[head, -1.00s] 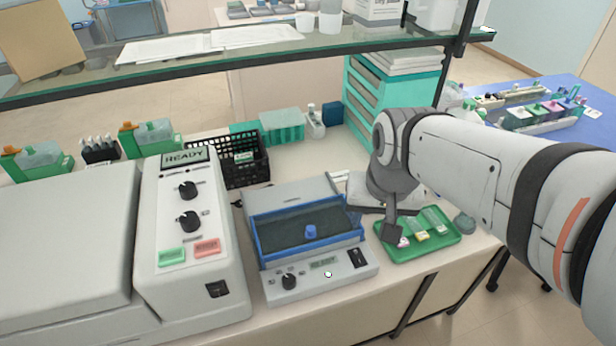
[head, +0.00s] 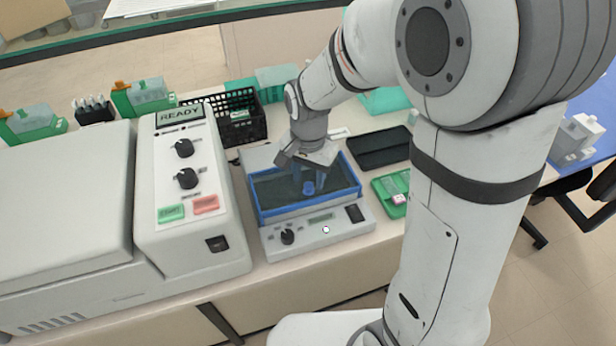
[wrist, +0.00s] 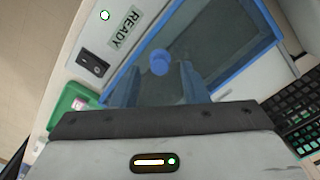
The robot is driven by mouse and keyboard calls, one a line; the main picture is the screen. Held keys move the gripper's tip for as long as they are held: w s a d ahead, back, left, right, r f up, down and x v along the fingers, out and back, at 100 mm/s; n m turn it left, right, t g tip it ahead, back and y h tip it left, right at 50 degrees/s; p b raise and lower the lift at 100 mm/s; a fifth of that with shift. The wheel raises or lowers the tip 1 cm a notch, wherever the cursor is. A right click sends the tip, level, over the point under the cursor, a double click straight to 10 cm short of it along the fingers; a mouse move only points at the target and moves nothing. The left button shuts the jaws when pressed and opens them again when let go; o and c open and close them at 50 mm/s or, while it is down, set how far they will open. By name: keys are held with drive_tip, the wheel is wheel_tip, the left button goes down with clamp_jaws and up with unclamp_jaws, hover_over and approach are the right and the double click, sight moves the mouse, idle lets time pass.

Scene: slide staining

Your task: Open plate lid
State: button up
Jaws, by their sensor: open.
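The plate lid (head: 268,196) is a dark see-through panel in a blue frame. It sits closed on the grey plate device, and also shows in the wrist view (wrist: 215,50). In the wrist view the gripper (wrist: 158,80) is open, with the knob showing in the gap just beyond the fingers. I cannot tell whether the fingers touch the knob.
The plate device's front panel (head: 335,231) has a dial, a small display and a black switch. A white machine reading READY (head: 190,245) stands close on the left. A black basket (head: 240,128) is behind. A green tray (head: 381,187) and a dark tray (head: 376,150) lie to the right.

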drive_tip(key=shift+f, duration=1)
drive_tip(key=shift+c, duration=0.2)
clamp_jaws()
